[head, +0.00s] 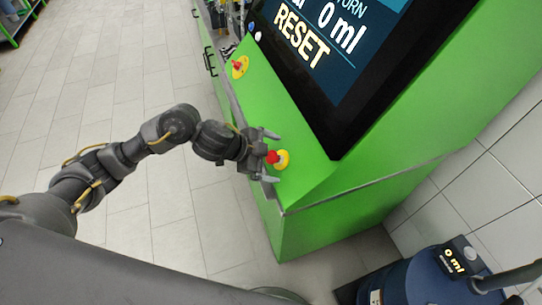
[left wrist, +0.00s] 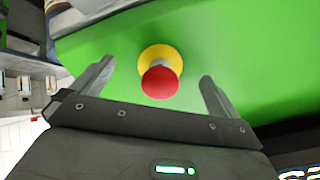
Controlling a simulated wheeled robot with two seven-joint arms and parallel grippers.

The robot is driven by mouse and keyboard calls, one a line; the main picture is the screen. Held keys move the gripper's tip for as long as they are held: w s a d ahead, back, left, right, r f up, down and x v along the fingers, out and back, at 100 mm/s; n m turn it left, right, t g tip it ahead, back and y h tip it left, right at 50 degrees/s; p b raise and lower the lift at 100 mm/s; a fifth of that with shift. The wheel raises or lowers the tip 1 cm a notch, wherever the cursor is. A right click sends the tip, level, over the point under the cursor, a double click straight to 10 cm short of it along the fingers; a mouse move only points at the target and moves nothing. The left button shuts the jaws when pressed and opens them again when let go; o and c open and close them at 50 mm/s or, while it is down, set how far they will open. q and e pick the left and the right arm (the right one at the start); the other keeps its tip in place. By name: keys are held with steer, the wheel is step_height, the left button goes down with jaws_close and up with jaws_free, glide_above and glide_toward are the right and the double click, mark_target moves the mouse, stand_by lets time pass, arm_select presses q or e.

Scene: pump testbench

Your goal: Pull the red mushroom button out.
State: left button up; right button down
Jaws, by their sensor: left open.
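The red mushroom button (head: 272,157) sits on a yellow round base (head: 283,159) on the sloping green panel of the testbench (head: 300,128). In the left wrist view the red button (left wrist: 160,83) and its yellow collar (left wrist: 160,56) lie between my two fingers. My left gripper (head: 270,156) is open around the button, one finger on each side. In the left wrist view the fingers of my left gripper (left wrist: 154,83) stand apart from the button with green panel showing between. My right gripper is not in view.
A second red knob on a yellow plate (head: 239,67) is farther back on the green panel. A dark screen (head: 345,50) reading RESET and 0 ml rises beside the button. A blue drum (head: 415,285) stands at the lower right. Tiled floor is clear at left.

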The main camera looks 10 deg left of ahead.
arm_select(q)
steer(key=shift+p+v, duration=0.8)
steer(key=shift+p, duration=0.05)
steer(key=p+v, duration=0.4)
steer(key=v, duration=0.1)
steer(key=shift+s+a+r, duration=0.1)
steer(key=shift+r, duration=0.05)
